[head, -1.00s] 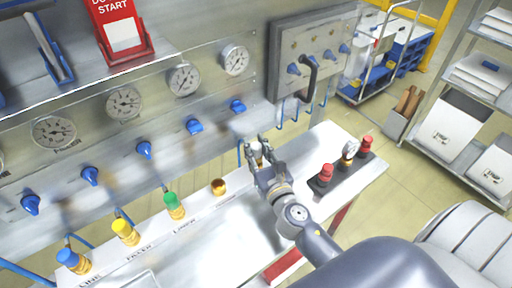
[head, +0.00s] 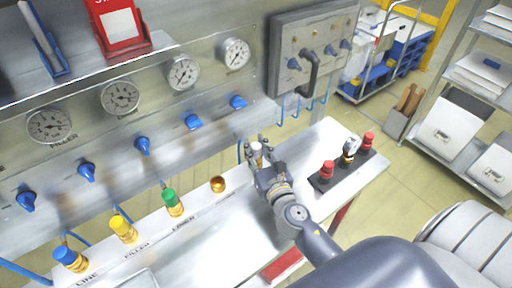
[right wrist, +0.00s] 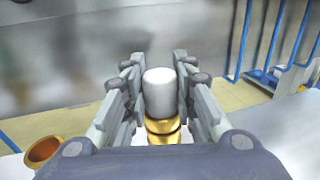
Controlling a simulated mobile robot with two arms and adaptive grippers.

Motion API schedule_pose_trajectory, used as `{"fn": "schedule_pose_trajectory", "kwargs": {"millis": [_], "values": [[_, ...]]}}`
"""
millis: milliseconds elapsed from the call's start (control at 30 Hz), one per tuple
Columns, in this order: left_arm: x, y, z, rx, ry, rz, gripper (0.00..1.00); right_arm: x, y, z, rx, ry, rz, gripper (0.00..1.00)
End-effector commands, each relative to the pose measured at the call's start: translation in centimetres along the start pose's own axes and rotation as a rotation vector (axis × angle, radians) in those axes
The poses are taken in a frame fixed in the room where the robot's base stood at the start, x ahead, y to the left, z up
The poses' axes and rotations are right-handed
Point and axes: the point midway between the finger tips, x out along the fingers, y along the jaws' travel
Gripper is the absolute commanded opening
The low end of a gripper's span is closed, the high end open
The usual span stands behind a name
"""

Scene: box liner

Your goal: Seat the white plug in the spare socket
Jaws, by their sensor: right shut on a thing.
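The white plug (head: 257,152) is upright between the fingers of my right gripper (head: 260,148), which is shut on it. In the right wrist view the white plug (right wrist: 160,92) fills the gap between the two fingers (right wrist: 161,95), with brass rings directly below it. I cannot tell whether that brass belongs to the plug or to a socket under it. An open, empty brass socket (head: 218,184) stands to the left on the white ledge; it also shows in the right wrist view (right wrist: 45,150). The label beside it is too small to read. My left gripper is out of view.
Green (head: 173,203), yellow (head: 123,229) and blue (head: 70,259) plugs stand in brass fittings along the ledge. A black block (head: 325,184) with red-capped fittings and a small gauge stands to the right. Gauges and blue valves line the panel behind. Blue hooks hang behind the gripper.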

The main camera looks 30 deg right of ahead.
Motion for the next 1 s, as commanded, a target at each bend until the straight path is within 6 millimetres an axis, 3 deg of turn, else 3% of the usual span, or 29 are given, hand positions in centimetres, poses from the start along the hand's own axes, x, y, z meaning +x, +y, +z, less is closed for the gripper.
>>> {"fn": "schedule_pose_trajectory", "kwargs": {"millis": [67, 100, 200, 633, 1000], "values": [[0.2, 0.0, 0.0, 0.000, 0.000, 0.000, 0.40, 0.0, 0.0, -0.2, 0.000, -0.001, 0.000, 0.00], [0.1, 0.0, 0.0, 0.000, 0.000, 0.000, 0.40, 0.0, 0.0, -0.1, 0.000, -0.001, 0.000, 0.32], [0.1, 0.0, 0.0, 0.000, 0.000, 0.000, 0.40, 0.0, 0.0, -0.1, 0.000, -0.001, 0.000, 0.49], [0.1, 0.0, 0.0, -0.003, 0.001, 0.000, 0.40, -0.7, 0.0, -0.2, 0.001, 0.001, 0.000, 0.49], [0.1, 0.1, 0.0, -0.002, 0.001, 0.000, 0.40, -6.5, 0.0, -0.2, -0.001, 0.004, -0.001, 0.49]]}}
